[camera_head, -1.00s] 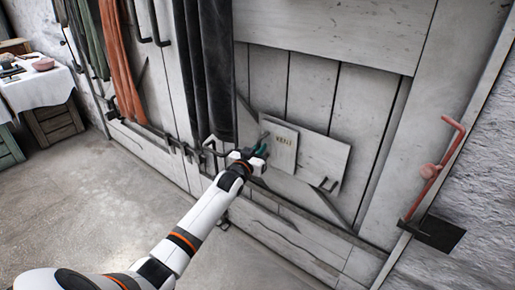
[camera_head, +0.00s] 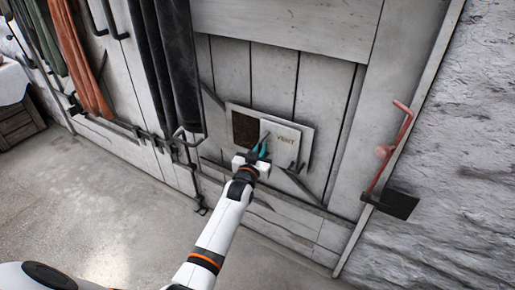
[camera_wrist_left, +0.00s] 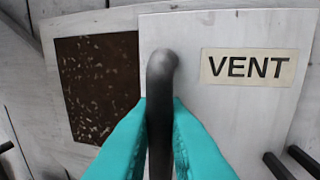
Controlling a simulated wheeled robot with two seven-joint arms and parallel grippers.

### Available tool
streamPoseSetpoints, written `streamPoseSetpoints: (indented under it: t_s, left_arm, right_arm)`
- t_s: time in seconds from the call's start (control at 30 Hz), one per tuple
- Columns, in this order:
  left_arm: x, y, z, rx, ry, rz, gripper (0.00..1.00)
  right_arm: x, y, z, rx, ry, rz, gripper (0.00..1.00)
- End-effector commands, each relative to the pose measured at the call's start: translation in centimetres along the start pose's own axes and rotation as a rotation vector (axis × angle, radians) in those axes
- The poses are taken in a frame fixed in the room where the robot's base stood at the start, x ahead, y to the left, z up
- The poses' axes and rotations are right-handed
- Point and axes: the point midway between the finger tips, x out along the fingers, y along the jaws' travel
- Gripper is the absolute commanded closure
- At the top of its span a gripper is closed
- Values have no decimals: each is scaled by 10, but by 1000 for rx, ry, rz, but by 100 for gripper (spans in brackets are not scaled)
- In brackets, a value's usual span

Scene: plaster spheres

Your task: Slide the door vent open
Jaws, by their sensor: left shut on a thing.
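The door vent's sliding panel (camera_head: 286,138) is a pale plate with a VENT label, at the right of its backing plate on the plank door. A dark mesh opening (camera_head: 244,129) shows uncovered to its left; it also appears in the left wrist view (camera_wrist_left: 97,85). My left gripper (camera_head: 262,150), with teal fingers, is shut on the dark upright handle (camera_wrist_left: 160,75) at the panel's left side. The lower part of the handle is between the fingers (camera_wrist_left: 159,115). My right gripper is not in view.
A red lever (camera_head: 391,150) is mounted by the door frame at right. Long dark cloths (camera_head: 175,70) and an orange cloth (camera_head: 85,65) hang at left. A dark bracket (camera_head: 296,166) sits near the panel's lower right. The concrete floor (camera_head: 110,220) is clear.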

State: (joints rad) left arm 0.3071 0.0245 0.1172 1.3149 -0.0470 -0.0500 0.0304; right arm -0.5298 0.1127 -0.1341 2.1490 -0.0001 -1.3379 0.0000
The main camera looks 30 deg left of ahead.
Motion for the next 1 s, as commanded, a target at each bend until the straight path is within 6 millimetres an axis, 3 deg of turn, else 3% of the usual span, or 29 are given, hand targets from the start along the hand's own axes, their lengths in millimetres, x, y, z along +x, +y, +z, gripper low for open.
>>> streamPoseSetpoints:
  t_s: [0.07,0.1,0.2,0.57,0.67,1.0]
  left_arm:
    - [-1,-6,-4,-3,6,-8,100]
    - [-1,-6,-4,-3,6,-9,81]
    - [-1,-5,-4,-3,6,-8,70]
    - [-8,-3,-2,-2,4,-5,70]
    - [-21,-3,-1,-2,5,-5,70]
    - [-92,-4,-1,-2,6,-7,70]
  right_arm:
    - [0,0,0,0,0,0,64]
    - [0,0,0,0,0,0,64]
    - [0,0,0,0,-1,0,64]
    - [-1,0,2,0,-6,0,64]
    - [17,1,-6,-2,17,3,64]
    - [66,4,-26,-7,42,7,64]
